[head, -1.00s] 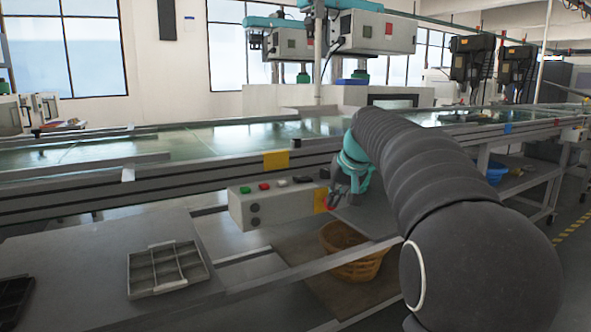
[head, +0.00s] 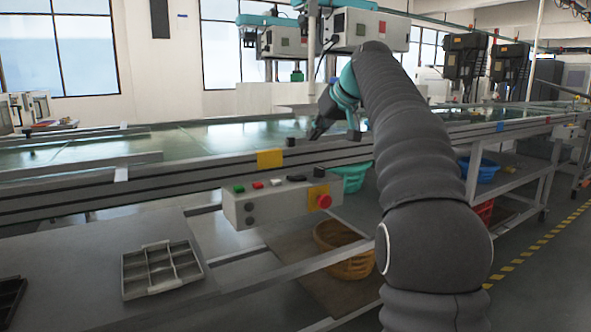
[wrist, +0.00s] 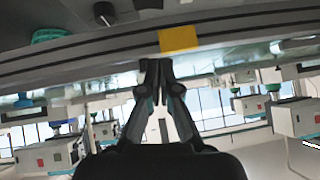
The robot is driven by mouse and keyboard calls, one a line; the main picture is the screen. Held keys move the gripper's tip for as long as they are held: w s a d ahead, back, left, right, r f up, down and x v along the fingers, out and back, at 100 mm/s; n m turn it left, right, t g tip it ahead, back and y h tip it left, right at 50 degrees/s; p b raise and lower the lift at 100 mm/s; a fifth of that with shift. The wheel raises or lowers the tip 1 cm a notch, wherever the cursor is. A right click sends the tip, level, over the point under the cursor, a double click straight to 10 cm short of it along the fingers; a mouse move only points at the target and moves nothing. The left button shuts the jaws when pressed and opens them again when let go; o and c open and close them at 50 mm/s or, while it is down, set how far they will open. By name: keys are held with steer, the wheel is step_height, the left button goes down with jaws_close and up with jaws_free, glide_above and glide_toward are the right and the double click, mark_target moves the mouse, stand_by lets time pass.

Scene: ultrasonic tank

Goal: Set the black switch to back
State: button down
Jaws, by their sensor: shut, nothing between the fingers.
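The black switch (head: 297,178) is a low black piece on top of the grey control box (head: 270,207), between a white button and an upright black knob (head: 320,171). Which way it is set is too small to tell. My gripper (head: 313,137) is above and beyond the box, over the conveyor rail, apart from the switch. In the wrist view my gripper (wrist: 160,64) is shut and empty. That view looks upside down; the black switch (wrist: 148,3) is partly cut off at its top edge, with the knob (wrist: 105,13) to its left.
A red emergency button (head: 324,201) on a yellow plate is on the box's front. Green, red and white buttons line its top left. The conveyor rail (head: 200,180) with a yellow tag (head: 269,158) runs behind. A grey divided tray (head: 162,269) lies on the left table.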

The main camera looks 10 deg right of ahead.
glide_above(295, 183)
steer(key=f, duration=0.7)
steer(key=shift+d+f, duration=0.1)
steer(key=shift+d, duration=0.2)
steer(key=f, duration=0.2)
steer(key=f+b, duration=0.1)
steer(key=shift+s+a, duration=0.1)
steer(key=shift+a, duration=0.15)
steer(key=shift+f, duration=0.4)
